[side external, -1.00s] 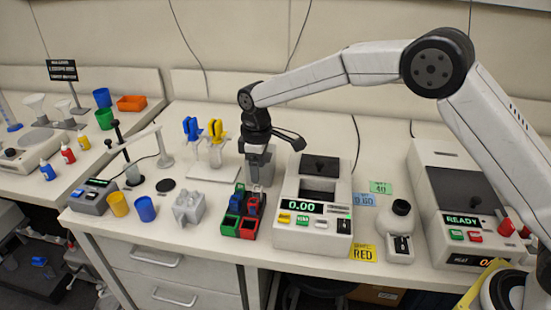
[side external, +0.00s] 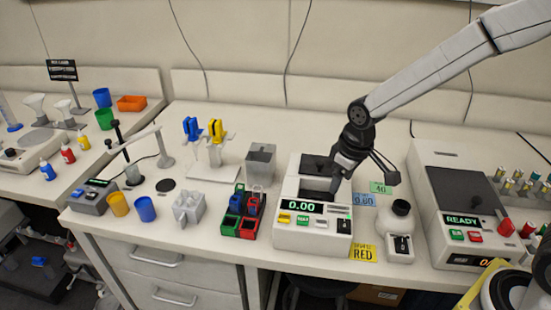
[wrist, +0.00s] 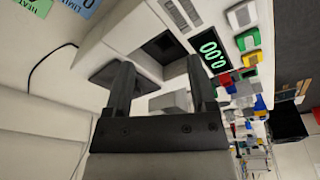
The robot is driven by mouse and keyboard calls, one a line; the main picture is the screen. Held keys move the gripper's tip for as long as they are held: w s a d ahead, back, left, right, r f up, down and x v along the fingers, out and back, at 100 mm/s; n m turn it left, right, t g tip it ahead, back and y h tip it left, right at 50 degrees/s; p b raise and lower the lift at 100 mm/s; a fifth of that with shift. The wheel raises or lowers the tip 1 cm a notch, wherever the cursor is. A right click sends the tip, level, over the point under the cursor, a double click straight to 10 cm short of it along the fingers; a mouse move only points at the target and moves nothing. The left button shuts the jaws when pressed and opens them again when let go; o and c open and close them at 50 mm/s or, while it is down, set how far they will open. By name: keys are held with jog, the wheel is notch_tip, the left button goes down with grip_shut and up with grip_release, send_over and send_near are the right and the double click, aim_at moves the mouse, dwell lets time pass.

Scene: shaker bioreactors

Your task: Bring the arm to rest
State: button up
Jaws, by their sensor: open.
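My gripper (side external: 335,187) hangs in the air over the right part of the white device with the green 0.00 display (side external: 301,206). In the wrist view my gripper (wrist: 162,82) has its two dark fingers apart with nothing held between them. The same device (wrist: 150,40) lies beyond the fingers there. My arm reaches in from the upper right, bent down at the wrist.
A grey open-topped box (side external: 260,165) stands left of the device, behind a red and green rack (side external: 238,222). A machine reading READY (side external: 463,220), a small dark-topped bottle (side external: 401,215) and label cards (side external: 381,188) are on the right.

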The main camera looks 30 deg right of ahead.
jog(key=s+d+f+m, duration=0.1)
jog(key=s+d+m, duration=0.1)
jog(key=s, duration=0.8)
jog(key=shift+s+d+f+m+t, duration=0.3)
jog(key=shift+s+d+m+t, duration=0.1)
jog(key=shift+d, duration=0.35)
